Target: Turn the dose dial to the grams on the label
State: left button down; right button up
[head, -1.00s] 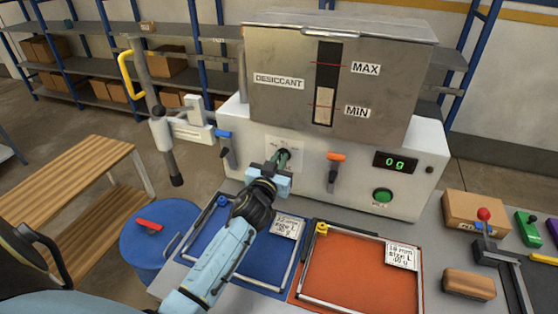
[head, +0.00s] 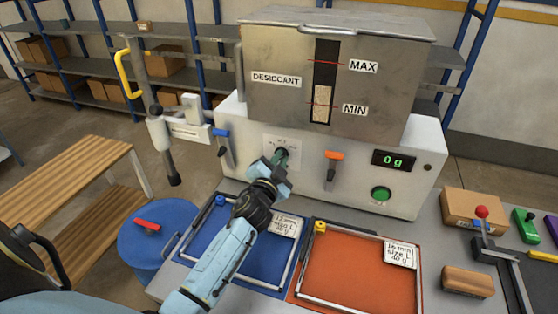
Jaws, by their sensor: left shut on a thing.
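The dose dial (head: 281,153) is a small dark knob on a white plate on the front of the white machine (head: 300,185). My left gripper (head: 280,162) is at the dial, shut on it, and its wrist is rolled to a tilt. The gripper hides most of the dial and its scale. White labels lie on the blue tray (head: 262,262) and the orange tray (head: 345,270); the blue tray's label (head: 285,226) and the orange tray's label (head: 401,254) carry small print that is hard to read. The display (head: 394,160) reads 0 g. My right gripper is not in view.
A steel desiccant hopper (head: 400,95) tops the machine. An orange-handled lever (head: 333,157) and a green button (head: 381,194) are right of the dial. A blue-handled lever (head: 222,135) is left.

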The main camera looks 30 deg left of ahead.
pick_arm(q)
jog(key=shift+m, duration=0.7)
jog(key=c, duration=1.5)
grip_release()
jog(key=v, duration=1.3)
jog(key=shift+s, duration=0.2)
jog(key=shift+f, duration=0.1)
